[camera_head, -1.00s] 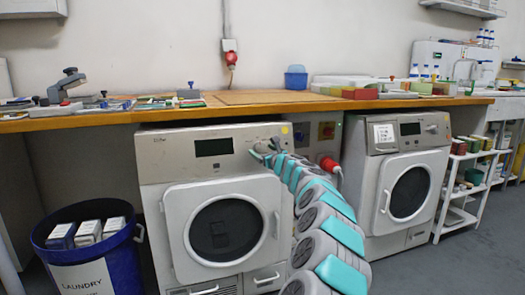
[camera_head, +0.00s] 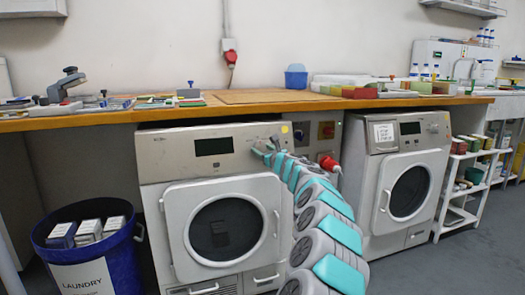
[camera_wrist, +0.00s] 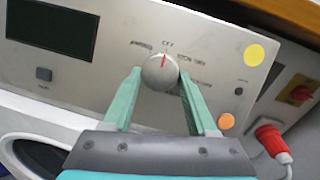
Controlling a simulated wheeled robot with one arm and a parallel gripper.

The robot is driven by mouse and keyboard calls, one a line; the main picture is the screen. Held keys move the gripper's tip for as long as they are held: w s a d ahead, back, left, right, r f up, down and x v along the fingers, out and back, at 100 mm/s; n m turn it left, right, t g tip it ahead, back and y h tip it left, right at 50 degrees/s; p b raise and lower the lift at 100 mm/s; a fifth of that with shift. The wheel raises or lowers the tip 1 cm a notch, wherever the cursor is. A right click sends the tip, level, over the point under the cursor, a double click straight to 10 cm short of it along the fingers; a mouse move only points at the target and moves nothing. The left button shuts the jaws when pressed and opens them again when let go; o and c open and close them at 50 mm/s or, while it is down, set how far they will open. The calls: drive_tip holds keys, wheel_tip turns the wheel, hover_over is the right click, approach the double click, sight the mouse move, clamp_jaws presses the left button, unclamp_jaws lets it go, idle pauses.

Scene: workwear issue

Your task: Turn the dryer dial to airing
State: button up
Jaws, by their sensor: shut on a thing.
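The dryer (camera_head: 152,170) is the left white machine under the counter, with a dark display and a round door. In the wrist view its round silver dial (camera_wrist: 158,74) is on the grey control panel (camera_wrist: 105,75). The dial's red pointer is up, close to the "OFF" mark at the top. Other printed labels lie left and right of it, too blurred to read surely. My gripper (camera_wrist: 160,80) has its two green fingers on either side of the dial, shut on it. In the head view my gripper (camera_head: 265,149) covers the dial.
A yellow round sticker (camera_wrist: 255,54) and an orange button (camera_wrist: 225,121) are right of the dial. A red plug (camera_wrist: 271,139) sticks out beside the dryer. A second machine (camera_head: 372,205) stands to the right. A blue laundry bin (camera_head: 125,255) stands at the left. The wooden counter (camera_head: 265,97) runs above.

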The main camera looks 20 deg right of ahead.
drive_tip(key=shift+c, duration=1.3)
drive_tip(key=shift+d+r+n+y+p, duration=0.15)
drive_tip(key=shift+n+p, duration=0.25)
drive_tip(key=shift+n, duration=0.4)
drive_tip(key=shift+d+r+n+y+p, duration=0.15)
drive_tip(key=shift+n+y+p, duration=0.2)
drive_tip(key=shift+n, duration=0.45)
drive_tip(key=n+g+p, duration=0.1)
drive_tip(key=n, duration=0.2)
drive_tip(key=shift+y, duration=0.3)
drive_tip(key=shift+r+n+g+y+p, duration=0.1)
drive_tip(key=shift+n+g+y+p, duration=0.35)
drive_tip(key=shift+n, duration=0.75)
drive_tip(key=shift+w+n+g, duration=0.1)
drive_tip(key=shift+n+g, duration=0.15)
drive_tip(key=shift+n, duration=0.65)
